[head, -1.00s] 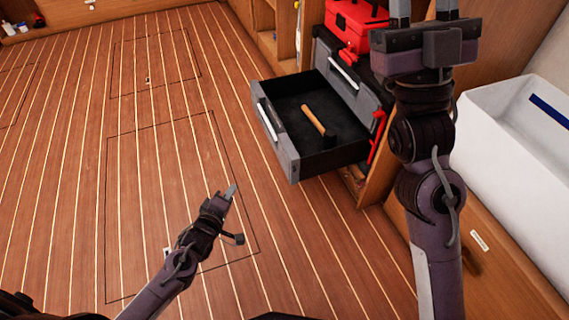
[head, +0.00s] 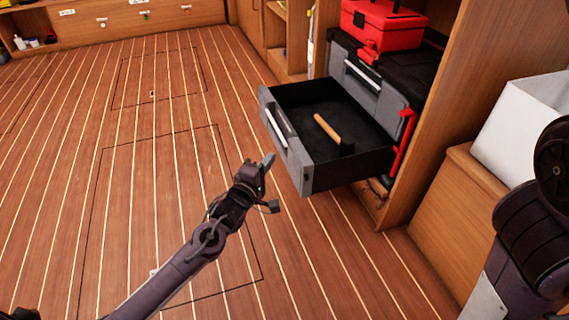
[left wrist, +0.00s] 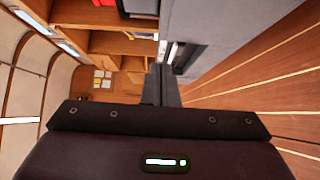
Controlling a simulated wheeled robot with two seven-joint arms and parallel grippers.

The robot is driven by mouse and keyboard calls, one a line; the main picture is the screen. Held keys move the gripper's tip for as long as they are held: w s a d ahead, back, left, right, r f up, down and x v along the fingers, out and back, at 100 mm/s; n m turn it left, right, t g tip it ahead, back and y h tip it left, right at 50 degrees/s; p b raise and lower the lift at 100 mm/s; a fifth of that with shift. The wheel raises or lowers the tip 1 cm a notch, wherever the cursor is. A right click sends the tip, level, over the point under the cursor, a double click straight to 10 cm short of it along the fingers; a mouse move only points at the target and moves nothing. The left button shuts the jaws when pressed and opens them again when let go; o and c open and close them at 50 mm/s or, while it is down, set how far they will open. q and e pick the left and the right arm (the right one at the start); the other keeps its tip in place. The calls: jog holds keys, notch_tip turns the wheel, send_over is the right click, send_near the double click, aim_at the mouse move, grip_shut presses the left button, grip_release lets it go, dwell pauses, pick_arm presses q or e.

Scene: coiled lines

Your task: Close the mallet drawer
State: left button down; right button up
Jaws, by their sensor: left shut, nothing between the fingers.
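The mallet drawer (head: 305,181) is pulled far out of a grey and black tool cabinet (head: 376,96) in the head view. A mallet (head: 327,128) with a wooden handle and a dark head lies inside it. The drawer's front has a light bar handle (head: 275,128). My left gripper (head: 268,161) is shut and empty, just in front of the drawer front and a little apart from it. In the left wrist view its closed fingers (left wrist: 161,86) point toward grey drawer fronts. My right gripper is out of view; only part of my right arm shows.
A red toolbox (head: 383,28) sits on top of the cabinet. A wooden panel stands right of the cabinet, with a white bin (head: 521,123) on a wooden bench beyond it. The striped wooden floor (head: 120,180) left of the drawer is clear.

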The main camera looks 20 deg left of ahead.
aim_at(291, 146)
pick_arm(q)
jog(key=w+d+b, duration=0.3)
jog(key=shift+w+d, duration=0.3)
jog(key=shift+w, duration=0.1)
jog(key=shift+d, duration=0.1)
